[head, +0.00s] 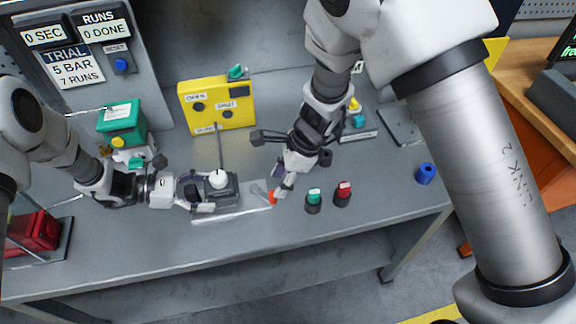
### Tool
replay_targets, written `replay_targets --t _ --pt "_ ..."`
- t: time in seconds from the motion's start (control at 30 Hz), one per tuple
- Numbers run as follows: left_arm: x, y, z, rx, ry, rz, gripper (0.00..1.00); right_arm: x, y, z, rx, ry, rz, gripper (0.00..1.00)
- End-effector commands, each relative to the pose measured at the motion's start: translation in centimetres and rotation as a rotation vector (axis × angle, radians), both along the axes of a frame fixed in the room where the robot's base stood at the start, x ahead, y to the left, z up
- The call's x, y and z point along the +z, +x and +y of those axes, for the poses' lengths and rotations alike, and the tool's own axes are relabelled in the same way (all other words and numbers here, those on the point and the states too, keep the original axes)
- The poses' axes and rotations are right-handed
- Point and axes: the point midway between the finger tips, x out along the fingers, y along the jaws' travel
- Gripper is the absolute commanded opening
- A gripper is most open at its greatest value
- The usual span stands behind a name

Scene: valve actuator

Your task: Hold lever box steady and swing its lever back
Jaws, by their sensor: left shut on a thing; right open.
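The lever box (229,196) is a small dark box on the bench, left of centre, and a white ball knob (217,180) shows on top of it. My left gripper (203,194) reaches in from the left and is shut on the box's left side. Its fingers hide part of that side. My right gripper (279,182) is open and low over the bench, to the right of the box and apart from it. A small orange-red piece (272,198) is close by its fingertips; I cannot tell whether they touch.
A yellow panel (233,112) marked OPEN and SHUT stands behind the box. A green-topped unit (121,122) stands behind my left arm. Green (313,199) and red (343,192) knobs and a blue cylinder (426,173) stand to the right. The bench's front right is clear.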

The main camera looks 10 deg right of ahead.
Motion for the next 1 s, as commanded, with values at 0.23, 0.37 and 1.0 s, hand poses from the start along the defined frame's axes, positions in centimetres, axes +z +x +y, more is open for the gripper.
replay_targets --t 0.23,0.37,1.0 --pt "-0.4 0.0 0.1 0.003 0.007 0.003 0.08 5.1 -0.3 -2.1 -0.001 0.002 -0.003 0.47" --pt "-0.3 0.0 0.1 0.004 0.007 0.002 0.08 6.0 -0.4 -2.5 -0.002 0.001 -0.002 0.47" --pt "-0.2 0.1 0.1 0.003 0.005 -0.001 0.08 9.1 4.5 -5.3 0.575 0.294 -0.010 0.00"
